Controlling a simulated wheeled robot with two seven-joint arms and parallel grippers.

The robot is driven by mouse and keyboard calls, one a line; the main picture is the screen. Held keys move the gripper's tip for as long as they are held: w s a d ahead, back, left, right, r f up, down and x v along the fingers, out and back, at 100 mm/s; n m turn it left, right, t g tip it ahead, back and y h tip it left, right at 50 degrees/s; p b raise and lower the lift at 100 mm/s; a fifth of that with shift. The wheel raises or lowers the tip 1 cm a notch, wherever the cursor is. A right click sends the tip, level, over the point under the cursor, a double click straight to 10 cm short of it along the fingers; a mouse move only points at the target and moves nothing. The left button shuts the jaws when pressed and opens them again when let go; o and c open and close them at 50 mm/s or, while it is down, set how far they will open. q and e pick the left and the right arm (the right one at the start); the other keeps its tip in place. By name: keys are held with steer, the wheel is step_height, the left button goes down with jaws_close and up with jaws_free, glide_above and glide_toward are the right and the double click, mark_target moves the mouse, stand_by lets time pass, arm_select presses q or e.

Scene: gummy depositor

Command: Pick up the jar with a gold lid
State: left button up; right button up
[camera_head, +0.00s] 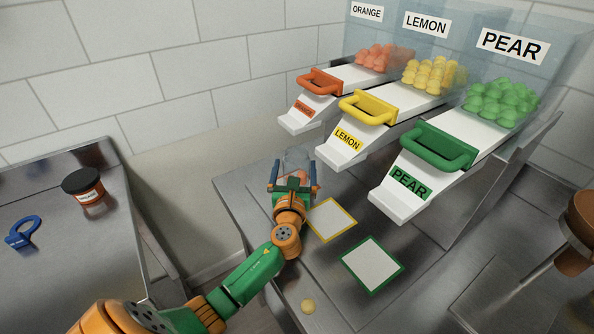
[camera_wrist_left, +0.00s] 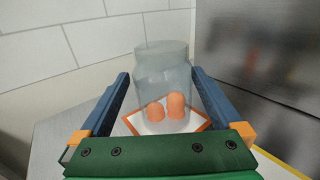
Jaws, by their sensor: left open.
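A clear jar (camera_head: 298,158) with orange gummies in it stands upright on the left table-top mat. In the left wrist view the jar (camera_wrist_left: 163,72) shows no gold lid, and an orange-edged white mat (camera_wrist_left: 199,124) lies under it. My left gripper (camera_head: 294,186) is open, with its blue fingers on either side of the jar. In the left wrist view the gripper (camera_wrist_left: 160,76) shows a gap between each finger and the jar. No gold lid shows in either view. My right gripper is not in view.
Chutes with orange (camera_head: 319,83), yellow (camera_head: 368,105) and green (camera_head: 437,146) handles overhang the table behind. Yellow-edged (camera_head: 331,220) and green-edged (camera_head: 371,265) mats are bare. A loose yellow gummy (camera_head: 308,306) lies in front. A dark-lidded jar (camera_head: 84,187) and blue tool (camera_head: 23,231) rest on the left table.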

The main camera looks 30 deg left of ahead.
arm_select(q)
steer(key=shift+w+a+f, duration=0.1)
steer(key=shift+w+a, duration=0.15)
steer(key=shift+w, duration=0.3)
steer(key=shift+w+d+f, duration=0.1)
steer(key=shift+w, duration=0.2)
steer(key=shift+s, duration=0.2)
steer(key=c, duration=0.9)
steer(key=shift+w, duration=0.1)
steer(key=shift+c, duration=1)
step_height(320, 180, up, 7)
steer(key=p, duration=0.3)
steer(key=s+a+b, duration=0.1)
steer(key=s+a, duration=0.3)
steer(key=s, duration=0.5)
steer(key=s+a+b, duration=0.1)
steer(key=s+a, duration=0.2)
steer(key=s, duration=0.6)
steer(key=shift+s+a, duration=0.3)
steer(key=shift+a, duration=0.05)
